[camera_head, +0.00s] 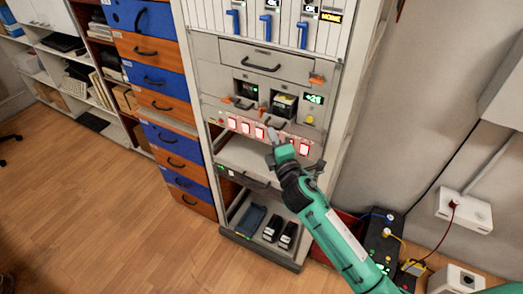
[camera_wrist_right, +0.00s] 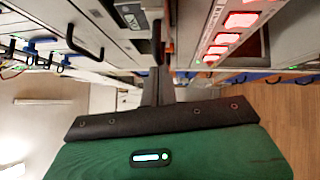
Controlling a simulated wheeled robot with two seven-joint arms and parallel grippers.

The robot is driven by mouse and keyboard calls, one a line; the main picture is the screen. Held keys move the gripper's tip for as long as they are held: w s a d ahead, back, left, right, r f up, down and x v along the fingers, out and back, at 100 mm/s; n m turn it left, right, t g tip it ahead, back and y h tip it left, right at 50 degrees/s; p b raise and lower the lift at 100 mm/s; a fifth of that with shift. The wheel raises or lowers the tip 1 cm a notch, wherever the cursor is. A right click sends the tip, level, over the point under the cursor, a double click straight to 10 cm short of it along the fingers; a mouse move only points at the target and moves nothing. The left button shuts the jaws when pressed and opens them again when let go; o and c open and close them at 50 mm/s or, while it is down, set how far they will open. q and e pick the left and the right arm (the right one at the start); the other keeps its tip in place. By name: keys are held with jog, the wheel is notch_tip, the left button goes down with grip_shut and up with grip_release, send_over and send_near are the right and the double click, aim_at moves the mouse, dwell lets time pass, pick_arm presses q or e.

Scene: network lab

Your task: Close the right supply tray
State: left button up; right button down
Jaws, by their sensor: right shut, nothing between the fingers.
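The rack has two small supply trays side by side. The right supply tray (camera_head: 284,104) shows a dark unit with a yellow mark inside, and its black handle is at its lower front; it appears to stand out from the rack, though how far is hard to tell. My left gripper is not in view.
A row of red-lit switches (camera_head: 246,127) runs just below the trays, close to my right gripper. A closed drawer (camera_head: 265,60) is above. Blue and orange drawers (camera_head: 150,75) stand to the left. The wooden floor (camera_head: 90,210) is clear.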

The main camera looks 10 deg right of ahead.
aim_at(281, 129)
jog(key=w+d, duration=0.2)
jog(key=w, duration=0.1)
jog(key=shift+w+d, duration=0.15)
jog(key=shift+d+r, duration=0.1)
jog(key=shift+r, duration=0.15)
jog(key=shift+d, duration=0.1)
jog(key=shift+s, duration=0.2)
jog(key=b+v, duration=0.4)
jog(key=v, duration=0.9)
jog(key=shift+s+f+b, duration=0.25)
jog(key=shift+s+b, duration=0.05)
jog(key=shift+b, duration=0.1)
